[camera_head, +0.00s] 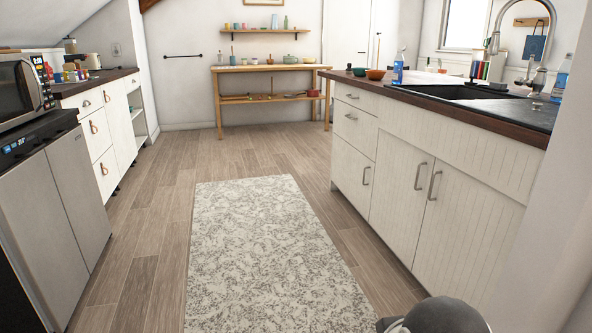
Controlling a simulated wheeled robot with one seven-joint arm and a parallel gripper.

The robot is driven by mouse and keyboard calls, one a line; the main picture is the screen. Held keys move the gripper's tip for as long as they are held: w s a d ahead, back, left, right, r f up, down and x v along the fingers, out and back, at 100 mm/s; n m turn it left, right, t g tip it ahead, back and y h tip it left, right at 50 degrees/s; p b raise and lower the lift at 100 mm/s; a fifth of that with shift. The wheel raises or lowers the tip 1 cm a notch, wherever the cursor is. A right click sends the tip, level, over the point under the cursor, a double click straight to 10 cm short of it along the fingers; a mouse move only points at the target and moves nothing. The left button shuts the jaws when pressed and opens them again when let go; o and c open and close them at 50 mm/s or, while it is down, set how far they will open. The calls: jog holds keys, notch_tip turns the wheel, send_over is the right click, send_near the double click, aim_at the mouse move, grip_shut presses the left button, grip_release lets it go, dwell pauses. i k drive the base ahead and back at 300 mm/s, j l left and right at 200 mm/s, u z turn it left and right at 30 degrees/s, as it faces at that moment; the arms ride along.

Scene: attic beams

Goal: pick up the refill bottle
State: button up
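Two blue bottles stand on the counter of the sink island at the right. The other bottle (561,79), pale with blue, stands at the right edge behind the sink, beside a wall. I cannot tell which is the refill bottle. Small bottles also show on the wall shelf at the back, too small to make out. A dark grey rounded part at the bottom right is probably my arm. My gripper is not in view.
The island (430,185) with a black sink (462,91) and tall tap fills the right. Cabinets and a microwave (22,88) line the left. A wooden table (270,68) stands at the back wall. The floor between, with a patterned rug (265,250), is clear.

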aim_at(398, 72)
jog(key=i+j+z, duration=0.1)
jog(key=i+z, duration=0.2)
jog(key=i, duration=0.25)
jog(key=i+j+z, duration=0.3)
jog(key=i, duration=0.2)
jog(key=i+j+z, duration=0.25)
jog(key=i, duration=0.25)
